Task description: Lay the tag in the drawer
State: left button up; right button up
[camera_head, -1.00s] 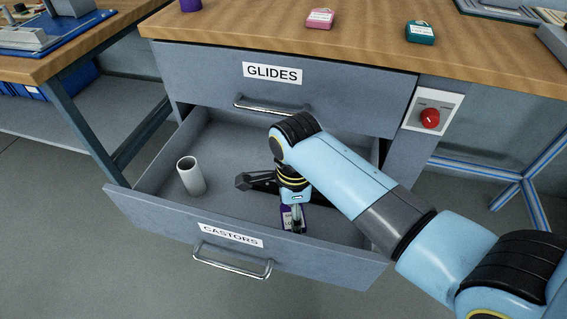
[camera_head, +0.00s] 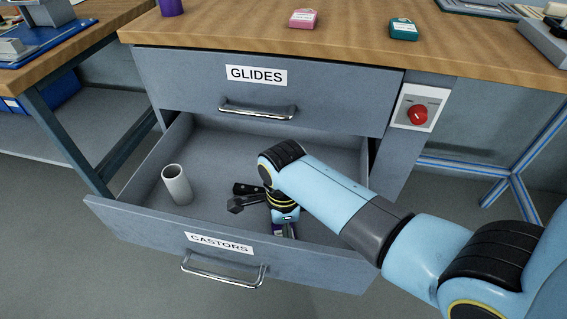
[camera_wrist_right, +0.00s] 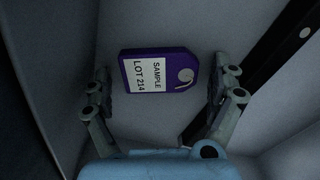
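The purple tag (camera_wrist_right: 160,72) has a white label reading SAMPLE LOT 214 and a hole at one end. In the right wrist view it is between the fingers of my right gripper (camera_wrist_right: 162,92), with a gap on each side. The gripper is open, low inside the open CASTORS drawer (camera_head: 150,215). The tag appears to lie flat on the drawer floor. My left gripper is out of view.
A white cylinder (camera_head: 177,185) stands at the drawer's left. A black-handled object (camera_head: 247,189) lies beside my gripper, partly hidden. The shut GLIDES drawer (camera_head: 330,92) is above. Pink (camera_head: 303,19) and teal (camera_head: 404,30) tags lie on the worktop. A red knob (camera_head: 417,114) is to the right.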

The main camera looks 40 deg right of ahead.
notch_tip(320, 180, up, 12)
jog(key=p, duration=0.4)
jog(key=shift+r, duration=0.15)
dwell(0.6)
